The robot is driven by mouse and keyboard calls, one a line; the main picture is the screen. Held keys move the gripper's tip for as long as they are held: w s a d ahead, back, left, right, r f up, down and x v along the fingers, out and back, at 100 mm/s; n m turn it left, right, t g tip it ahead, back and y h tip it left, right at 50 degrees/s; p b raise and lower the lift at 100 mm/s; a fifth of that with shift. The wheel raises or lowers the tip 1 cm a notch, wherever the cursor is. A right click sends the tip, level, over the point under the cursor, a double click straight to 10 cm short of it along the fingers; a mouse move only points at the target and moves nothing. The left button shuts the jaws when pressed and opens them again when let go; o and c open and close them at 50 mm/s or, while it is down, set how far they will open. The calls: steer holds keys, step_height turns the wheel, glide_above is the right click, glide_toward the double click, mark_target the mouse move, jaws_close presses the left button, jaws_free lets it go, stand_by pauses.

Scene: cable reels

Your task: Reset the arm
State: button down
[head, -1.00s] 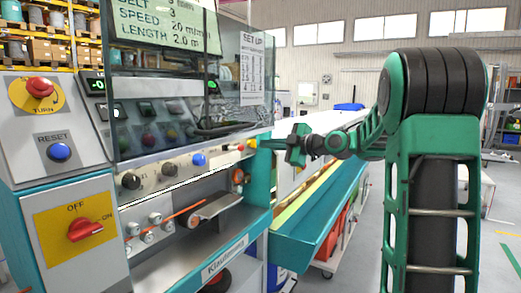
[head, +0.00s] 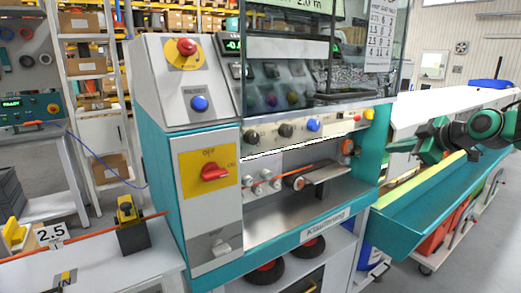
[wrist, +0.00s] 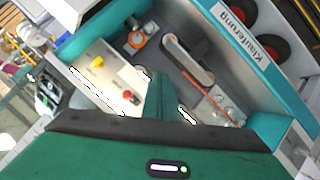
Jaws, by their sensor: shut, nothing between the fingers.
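My gripper (head: 431,140) is at the right of the head view, in front of the white-topped bench and above the teal trough. Its green fingers (wrist: 160,97) are shut and empty in the wrist view. Only part of my green and black arm shows, at the right edge of the head view. I see no contact between the fingers and the machine.
The machine's panel has a red knob (head: 187,46), a blue reset button (head: 199,103) and a red off/on switch (head: 214,172). The teal trough (head: 425,208) runs along the right. A white bench (head: 100,262) with a yellow-black block (head: 130,225) stands at left. Shelving is behind.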

steer(key=s+f+m+g+h, duration=0.1)
steer(key=s+f+m+g, duration=0.3)
steer(key=s, duration=0.9)
steer(key=s+a+f+m+g+h, duration=0.1)
steer(key=s+f+m+g, duration=0.3)
steer(key=s+f+m, duration=0.4)
steer(key=s+f+m+g+h, duration=0.1)
steer(key=s+f+m+g, duration=0.3)
steer(key=s, duration=1.5)
steer(key=shift+s+a+f+m+h, duration=0.2)
steer(key=shift+s+f+m+h, duration=0.15)
steer(key=shift+f+m, duration=0.65)
